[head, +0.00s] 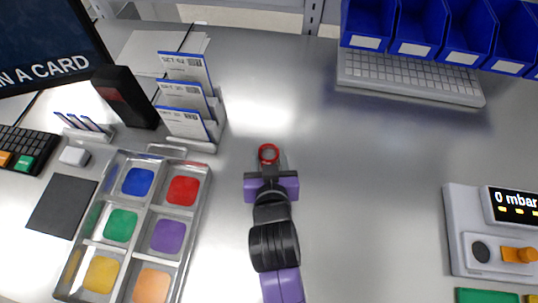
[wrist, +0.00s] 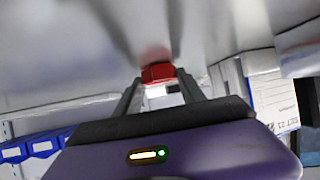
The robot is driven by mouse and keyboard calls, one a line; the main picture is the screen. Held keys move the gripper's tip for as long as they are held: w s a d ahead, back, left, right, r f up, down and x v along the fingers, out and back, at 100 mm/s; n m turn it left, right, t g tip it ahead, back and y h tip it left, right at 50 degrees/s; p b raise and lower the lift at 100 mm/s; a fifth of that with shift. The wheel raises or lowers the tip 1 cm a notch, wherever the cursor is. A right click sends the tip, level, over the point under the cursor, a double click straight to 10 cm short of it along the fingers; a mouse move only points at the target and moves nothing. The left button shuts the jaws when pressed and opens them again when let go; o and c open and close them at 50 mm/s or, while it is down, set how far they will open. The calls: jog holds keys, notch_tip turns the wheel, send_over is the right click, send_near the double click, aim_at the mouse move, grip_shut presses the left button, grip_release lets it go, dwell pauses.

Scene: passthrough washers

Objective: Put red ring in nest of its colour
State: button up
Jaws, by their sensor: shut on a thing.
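The red ring (head: 268,153) is at the tip of my gripper (head: 270,165), over the middle of the grey table. In the wrist view the red ring (wrist: 158,72) sits between the two fingertips of my gripper (wrist: 160,82), which is shut on it. The tray (head: 206,196) stands to the left of my gripper, with coloured nests in two columns. The red nest (head: 183,190) is at its back right, nearest my gripper, and looks empty. Whether the ring touches the table is hard to tell.
Beside the red nest are a blue nest (head: 138,181), a purple nest (head: 168,236) and a green nest (head: 120,225). A card rack (head: 187,112) stands behind the tray. Blue bins (head: 418,30) are at the back right and a gauge device (head: 490,230) at the right. The table between is clear.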

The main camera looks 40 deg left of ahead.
jog(key=shift+f, duration=0.15)
jog(key=o, duration=1.3)
jog(key=shift+r, duration=0.2)
jog(key=b+v, duration=0.1)
jog(key=v, duration=1.1)
